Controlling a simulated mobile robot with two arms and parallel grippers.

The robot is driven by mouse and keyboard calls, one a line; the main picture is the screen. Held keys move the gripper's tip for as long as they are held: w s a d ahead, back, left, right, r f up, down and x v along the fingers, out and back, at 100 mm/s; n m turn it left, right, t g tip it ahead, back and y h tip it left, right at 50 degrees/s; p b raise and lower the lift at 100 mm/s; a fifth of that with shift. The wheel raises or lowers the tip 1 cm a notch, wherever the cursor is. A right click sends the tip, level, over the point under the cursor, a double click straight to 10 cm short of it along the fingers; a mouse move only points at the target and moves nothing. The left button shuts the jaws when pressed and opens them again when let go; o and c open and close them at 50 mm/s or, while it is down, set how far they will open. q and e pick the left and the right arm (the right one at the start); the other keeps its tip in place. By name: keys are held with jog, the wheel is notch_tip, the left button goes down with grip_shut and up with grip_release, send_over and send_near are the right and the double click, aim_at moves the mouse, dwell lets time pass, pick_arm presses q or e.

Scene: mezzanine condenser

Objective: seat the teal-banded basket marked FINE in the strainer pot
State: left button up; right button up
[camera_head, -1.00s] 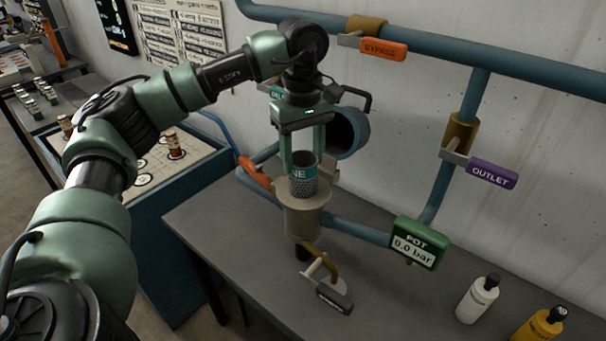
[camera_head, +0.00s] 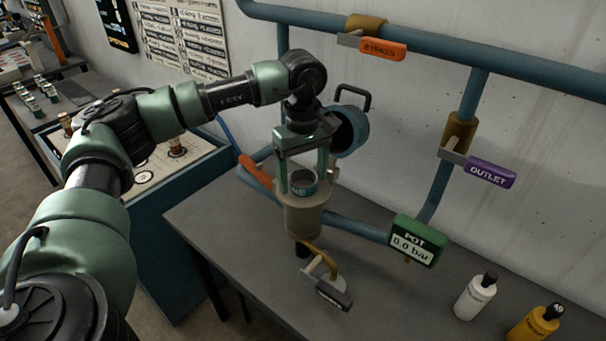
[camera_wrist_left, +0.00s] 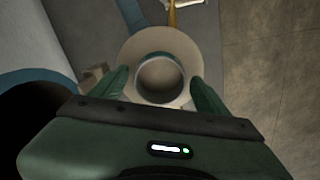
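The teal-banded basket (camera_head: 302,184) sits upright inside the strainer pot (camera_head: 305,216), with only its upper band and rim showing above the pot's mouth. Its lettering is mostly hidden. My left gripper (camera_head: 303,186) is directly above the pot, pointing down, with one finger on each side of the basket. In the left wrist view the basket (camera_wrist_left: 160,78) appears between the two fingers, with small gaps at its sides, so the gripper looks open. The pot's rim (camera_wrist_left: 191,50) surrounds the basket there. How deep the basket rests is hidden. My right gripper is not in view.
The pot's round lid (camera_head: 349,131) stands swung open behind the gripper. A green POT gauge (camera_head: 417,241) reads 0.0 bar. Handles include BYPASS (camera_head: 382,48), OUTLET (camera_head: 490,174) and a dark drain handle (camera_head: 334,295). Two bottles (camera_head: 476,298) (camera_head: 535,324) stand at the right.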

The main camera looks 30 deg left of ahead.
pick_arm(q)
jog(key=shift+r, duration=0.1)
jog(key=shift+r, duration=0.2)
notch_tip(320, 180, up, 12)
jog(key=b, duration=0.1)
jog(key=shift+f+b, duration=0.15)
jog(key=shift+b, duration=0.25)
